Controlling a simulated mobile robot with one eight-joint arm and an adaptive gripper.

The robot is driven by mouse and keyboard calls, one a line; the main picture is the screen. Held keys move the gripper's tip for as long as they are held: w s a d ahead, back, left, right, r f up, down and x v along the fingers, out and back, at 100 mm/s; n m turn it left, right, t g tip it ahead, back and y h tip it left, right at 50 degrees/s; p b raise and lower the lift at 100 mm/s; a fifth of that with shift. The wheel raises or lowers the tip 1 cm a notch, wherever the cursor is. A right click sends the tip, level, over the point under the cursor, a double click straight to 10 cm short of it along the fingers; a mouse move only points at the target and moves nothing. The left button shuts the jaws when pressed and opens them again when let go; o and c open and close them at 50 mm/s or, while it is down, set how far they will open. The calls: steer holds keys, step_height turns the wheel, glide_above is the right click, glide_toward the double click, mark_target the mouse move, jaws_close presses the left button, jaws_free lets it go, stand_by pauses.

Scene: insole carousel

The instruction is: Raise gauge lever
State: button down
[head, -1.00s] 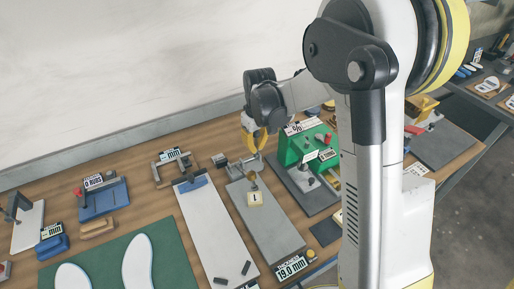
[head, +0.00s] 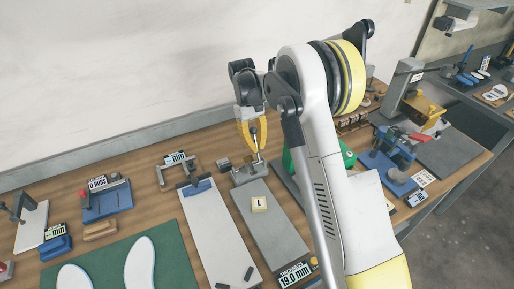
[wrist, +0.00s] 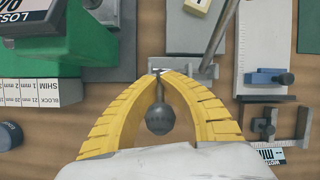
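The thickness gauge (head: 248,174) stands at the back end of a grey plate (head: 275,226). Its lever is a thin rod with a dark ball knob (wrist: 160,118). In the wrist view the knob sits between my curved yellow fingers, with the rod running out between the fingertips. My gripper (head: 257,148) points down over the gauge, and its fingertips (wrist: 162,74) are closed together around the rod. The rod's lower end is hidden behind the fingertips in the wrist view.
A small block marked 1 (head: 259,204) lies on the grey plate. A green box (wrist: 85,35) stands close to one side, partly behind my arm in the head view. A white board with a blue stop (head: 197,187) and a metal bracket (head: 176,171) are on the other side.

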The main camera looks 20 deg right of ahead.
steer(key=c, duration=1.6)
jaws_free()
steer(key=shift+o, duration=0.2)
steer(key=v, duration=1.2)
steer(key=shift+s, duration=0.1)
